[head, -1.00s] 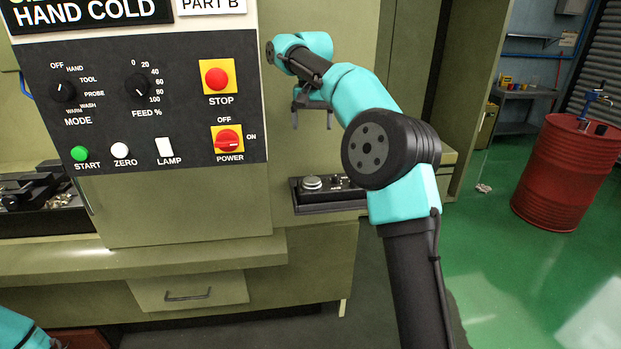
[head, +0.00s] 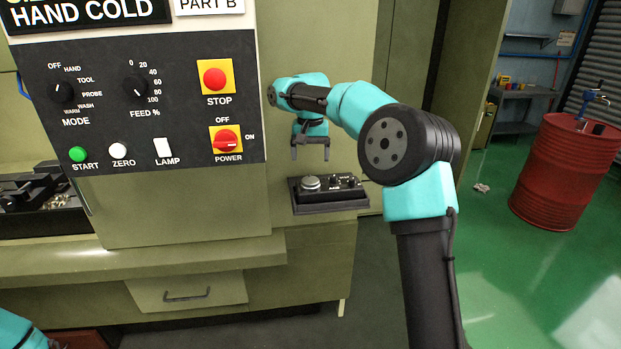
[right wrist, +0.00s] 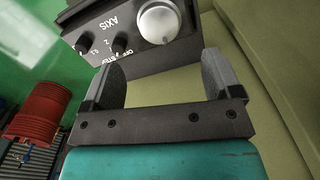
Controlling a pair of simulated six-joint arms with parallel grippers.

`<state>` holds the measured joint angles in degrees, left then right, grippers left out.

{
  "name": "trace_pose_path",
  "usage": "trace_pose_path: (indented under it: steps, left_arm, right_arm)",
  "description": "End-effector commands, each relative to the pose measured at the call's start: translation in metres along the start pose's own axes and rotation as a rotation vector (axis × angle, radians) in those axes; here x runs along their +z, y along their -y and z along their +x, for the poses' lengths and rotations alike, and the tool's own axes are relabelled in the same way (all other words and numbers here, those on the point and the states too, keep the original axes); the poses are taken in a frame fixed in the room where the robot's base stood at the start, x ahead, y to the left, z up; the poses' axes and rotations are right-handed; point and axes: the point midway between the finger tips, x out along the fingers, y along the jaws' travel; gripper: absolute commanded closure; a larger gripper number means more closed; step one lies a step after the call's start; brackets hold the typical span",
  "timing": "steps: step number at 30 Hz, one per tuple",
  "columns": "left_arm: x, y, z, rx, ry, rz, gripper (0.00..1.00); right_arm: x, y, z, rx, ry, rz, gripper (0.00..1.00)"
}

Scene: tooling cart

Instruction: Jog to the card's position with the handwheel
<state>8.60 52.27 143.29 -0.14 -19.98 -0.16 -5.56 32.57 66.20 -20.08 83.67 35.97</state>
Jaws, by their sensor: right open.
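The jog box (head: 330,194) sits on a small shelf right of the control panel. Its silver handwheel (head: 311,183) is on the left of its top, with small black knobs (head: 343,180) beside it. My right gripper (head: 310,158) is open and empty, pointing down above the box, apart from it. In the right wrist view the handwheel (right wrist: 160,22) is ahead of and between my fingers, with the AXIS and STEP knobs (right wrist: 119,45) to its left. I see no card with a position. My left gripper is out of view; only a bit of that arm shows at lower left.
The control panel (head: 187,120) carries mode and feed knobs, STOP (head: 215,77), POWER (head: 227,143), START, ZERO and LAMP. A sign above reads HAND COLD. A vise-like fixture (head: 40,190) is at left. A red drum (head: 562,175) stands far right. Open air surrounds the jog box's front.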

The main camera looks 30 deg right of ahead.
Motion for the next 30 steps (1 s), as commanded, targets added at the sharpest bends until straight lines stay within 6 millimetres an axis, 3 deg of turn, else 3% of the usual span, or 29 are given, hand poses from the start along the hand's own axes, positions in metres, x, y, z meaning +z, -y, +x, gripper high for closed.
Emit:
trace_pose_path:
  steps: [6,13,26,30]
  left_arm:
    - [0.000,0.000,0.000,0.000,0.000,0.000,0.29]
    - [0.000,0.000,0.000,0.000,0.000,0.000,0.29]
    - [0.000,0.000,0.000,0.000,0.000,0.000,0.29]
    - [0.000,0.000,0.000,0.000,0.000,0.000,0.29]
  right_arm:
    - [0.000,0.000,0.038,0.001,0.002,0.000,0.16]
    - [0.000,-0.001,0.070,0.001,0.002,0.000,0.16]
    - [0.000,0.000,0.079,0.000,0.000,0.000,0.16]
    - [0.000,0.000,0.079,0.000,0.000,0.000,0.28]
